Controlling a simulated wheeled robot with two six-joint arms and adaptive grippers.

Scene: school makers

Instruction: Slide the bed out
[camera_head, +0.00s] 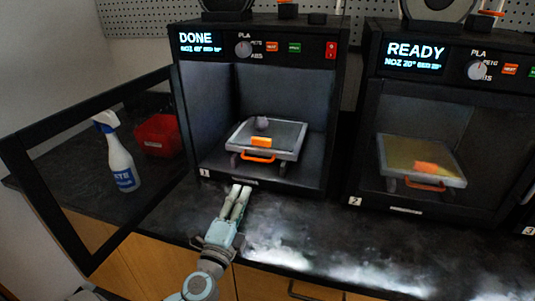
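The bed (287,132) is a flat grey plate inside printer 1, whose screen reads DONE. An orange handle (258,157) is on its front edge, with an orange block (262,142) just above it. A small grey printed piece (262,123) sits on the plate. The door (62,112) of printer 1 stands swung open to the left. My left gripper (241,188) is in front of the printer opening, below and left of the handle and apart from it. Its two fingers lie close together with nothing seen between them. My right gripper is out of view.
Printer 2 (415,60), reading READY, stands at right with its door closed and a yellowish bed (420,158) inside. A spray bottle (120,160) and a red bin (158,135) show through the open door's frame. The dark counter (330,235) in front is clear.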

